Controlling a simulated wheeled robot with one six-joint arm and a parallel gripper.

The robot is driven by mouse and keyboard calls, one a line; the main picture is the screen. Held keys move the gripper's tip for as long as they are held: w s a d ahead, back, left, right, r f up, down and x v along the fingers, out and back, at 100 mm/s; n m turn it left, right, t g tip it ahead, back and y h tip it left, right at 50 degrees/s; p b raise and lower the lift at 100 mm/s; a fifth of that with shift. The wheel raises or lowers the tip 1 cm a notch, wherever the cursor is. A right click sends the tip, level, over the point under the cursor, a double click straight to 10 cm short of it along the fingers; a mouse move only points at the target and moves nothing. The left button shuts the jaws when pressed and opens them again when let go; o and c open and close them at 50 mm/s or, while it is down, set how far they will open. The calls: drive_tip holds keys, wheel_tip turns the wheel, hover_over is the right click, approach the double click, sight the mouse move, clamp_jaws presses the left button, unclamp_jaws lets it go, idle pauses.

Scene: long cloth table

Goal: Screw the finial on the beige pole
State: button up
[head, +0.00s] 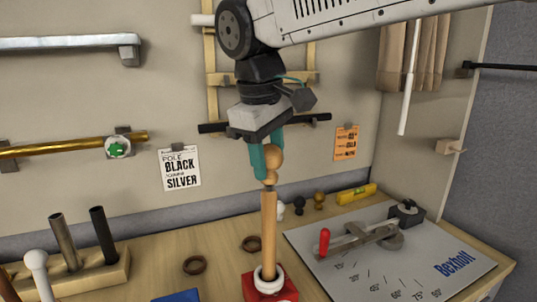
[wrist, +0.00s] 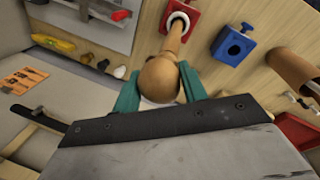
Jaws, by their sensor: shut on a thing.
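The beige wooden pole (head: 268,228) stands upright in a red holder (head: 283,291) with a white ring round the pole. The wooden finial (head: 274,157), a ball with a smaller bead below, is directly above the pole's top end. My gripper (head: 267,163) points down with its teal fingers shut on the finial. In the wrist view the finial (wrist: 160,76) sits between the fingers, with the pole (wrist: 176,36) running beyond it to the red holder (wrist: 193,9). The finial's lower end is close to the pole top; whether they touch or are threaded I cannot tell.
A blue holder (wrist: 220,57) stands beside the red one. Several small finials, including a black one (head: 298,206), stand behind the pole. A grey angle board (head: 340,275) with a red-handled lever lies right. A wooden rack (head: 95,275) with poles stands left.

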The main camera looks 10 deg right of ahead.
drive_tip(key=shift+f, duration=0.6)
idle(0.6)
drive_tip(key=o, duration=1.1)
drive_tip(key=shift+c, duration=0.2)
